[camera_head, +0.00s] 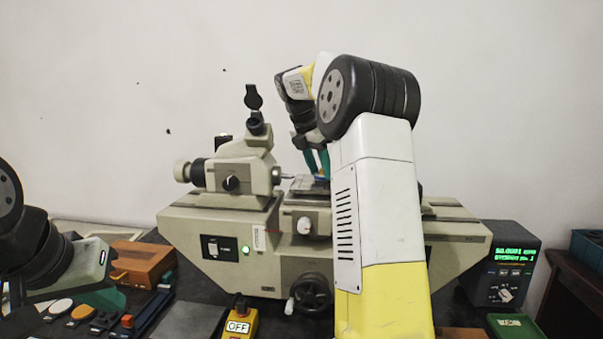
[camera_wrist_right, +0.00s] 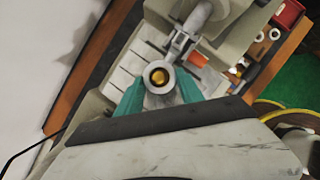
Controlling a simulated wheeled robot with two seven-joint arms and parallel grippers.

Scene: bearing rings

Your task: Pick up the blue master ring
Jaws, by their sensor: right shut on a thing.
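My right gripper (camera_head: 318,163) reaches down over the stage of the measuring machine, with its teal fingers close together. A small bit of blue, the blue master ring (camera_head: 321,178), shows at the fingertips. In the right wrist view the two teal fingers (camera_wrist_right: 160,92) are shut on a round ring (camera_wrist_right: 149,85) from both sides. There its face looks pale grey around a gold-coloured centre, and no blue shows. Whether it touches the stage is unclear. My left gripper (camera_head: 104,298) is low at the left edge, and its jaw opening cannot be made out.
The beige measuring machine (camera_head: 190,232) stands mid-table, its measuring head (camera_head: 228,172) just left of my right gripper. A wooden box (camera_head: 143,262), a yellow OFF switch box (camera_head: 240,318) and a digital readout (camera_head: 505,270) stand around it. My right forearm hides part of the machine.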

